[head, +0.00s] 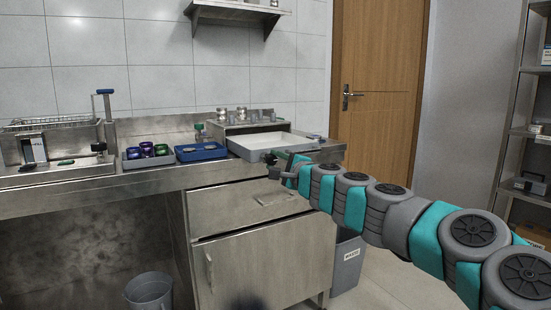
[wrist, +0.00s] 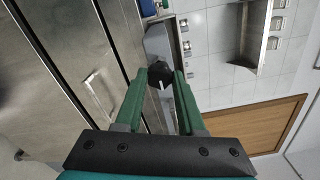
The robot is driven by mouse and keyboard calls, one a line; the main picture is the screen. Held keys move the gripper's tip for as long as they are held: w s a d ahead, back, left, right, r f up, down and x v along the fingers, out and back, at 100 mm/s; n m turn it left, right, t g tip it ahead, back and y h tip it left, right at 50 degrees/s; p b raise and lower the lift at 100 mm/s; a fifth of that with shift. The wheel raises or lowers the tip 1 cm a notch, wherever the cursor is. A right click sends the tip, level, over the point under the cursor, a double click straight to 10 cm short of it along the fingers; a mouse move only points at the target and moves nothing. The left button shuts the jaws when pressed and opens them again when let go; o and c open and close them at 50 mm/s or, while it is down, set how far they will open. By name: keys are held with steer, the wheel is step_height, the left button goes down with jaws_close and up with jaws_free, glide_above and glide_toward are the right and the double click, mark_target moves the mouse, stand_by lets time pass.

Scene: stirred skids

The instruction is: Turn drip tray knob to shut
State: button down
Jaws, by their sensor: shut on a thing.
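The drip tray (head: 248,155) is a shallow grey box with a pale inside, on the steel counter near its right end. In the wrist view the grey side of the tray (wrist: 157,43) shows beyond the fingertips. A round black knob (wrist: 158,72) with a white pointer mark sits between the fingertips. My gripper (wrist: 160,80) has green fingers and is shut on the knob, one finger on each side. In the head view my gripper (head: 284,160) reaches the tray's front from the right. My fingers hide most of the knob there.
A blue tray (head: 201,153) and a grey tray with coloured cups (head: 147,151) stand left of the drip tray. A drawer handle (head: 275,199) is below the counter. A waste bin (head: 347,262) stands at the counter's right end. The floor by the door is clear.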

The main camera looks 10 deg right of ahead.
steer(key=shift+f, duration=0.1)
stand_by(0.4)
steer(key=c, duration=0.5)
jaws_free()
steer(key=shift+v, duration=3.95)
